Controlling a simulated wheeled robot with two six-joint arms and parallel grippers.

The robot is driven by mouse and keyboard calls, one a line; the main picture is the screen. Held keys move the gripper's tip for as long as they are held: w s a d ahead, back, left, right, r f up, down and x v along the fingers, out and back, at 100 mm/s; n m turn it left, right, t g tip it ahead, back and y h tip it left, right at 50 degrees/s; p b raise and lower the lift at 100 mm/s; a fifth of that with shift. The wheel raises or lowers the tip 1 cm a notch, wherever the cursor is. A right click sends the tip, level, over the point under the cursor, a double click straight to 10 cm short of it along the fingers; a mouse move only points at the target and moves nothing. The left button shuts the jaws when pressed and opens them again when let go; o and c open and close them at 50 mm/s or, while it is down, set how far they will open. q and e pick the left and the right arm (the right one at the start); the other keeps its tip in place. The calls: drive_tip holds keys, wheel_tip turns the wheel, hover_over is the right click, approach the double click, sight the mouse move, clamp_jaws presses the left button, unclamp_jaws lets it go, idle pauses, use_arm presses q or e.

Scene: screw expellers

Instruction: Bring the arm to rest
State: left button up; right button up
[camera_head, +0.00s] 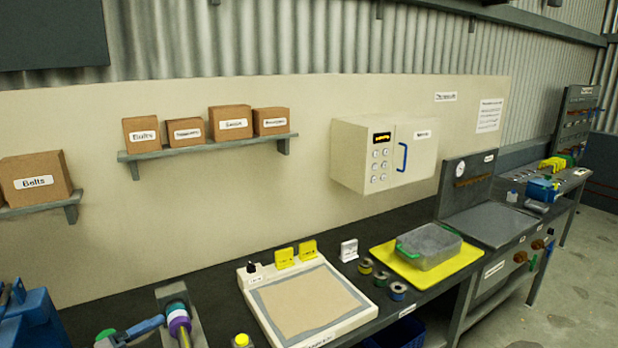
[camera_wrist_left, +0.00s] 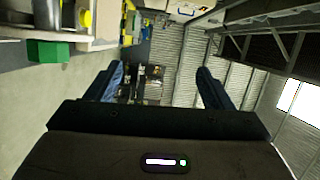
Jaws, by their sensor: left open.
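My left gripper (camera_wrist_left: 158,86) shows in the left wrist view, with its two dark blue fingers spread wide apart. It is open and nothing is between the fingers. It is clear of any surface, with the room's floor and corrugated wall far beyond it. Neither of my grippers can be made out in the head view, and my right gripper is in no view.
The dark workbench (camera_head: 405,311) carries a white framed tray (camera_head: 367,313), a clear bin (camera_head: 430,247) on a yellow mat (camera_head: 472,257) and several spools. A cream cabinet (camera_head: 350,150) and box shelves (camera_head: 215,147) hang above. A green block (camera_wrist_left: 48,51) shows in the wrist view.

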use_arm(q)
drive_tip(key=s+a+f+n+t+y, duration=0.1)
drive_tip(key=s+a+f+n+y, duration=0.15)
drive_tip(key=s+n+y, duration=0.5)
drive_tip(key=s+a+f+n+y, duration=0.2)
drive_tip(key=s+f+n+y, duration=0.15)
drive_tip(key=n+y, duration=0.8)
drive_tip(key=s+d+f+n+g+h, duration=0.3)
drive_tip(key=s+d+f+g, duration=0.2)
drive_tip(key=s, duration=0.4)
drive_tip(key=s+d+f+n+g+h, duration=0.2)
drive_tip(key=s+d+f+g+h, duration=0.25)
drive_tip(key=s, duration=0.55)
wheel_tip(320, 180, down, 34)
drive_tip(key=a+g+y+b, duration=0.1)
drive_tip(key=a+g+b, duration=0.2)
drive_tip(key=b, duration=0.1)
drive_tip(key=s+a+f+n+b, duration=0.1)
drive_tip(key=s+f+b, duration=0.1)
drive_tip(key=s+f, duration=1.6)
wheel_tip(320, 180, down, 5)
drive_tip(key=shift+s+r+g, duration=0.1)
drive_tip(key=shift+s+g, duration=0.25)
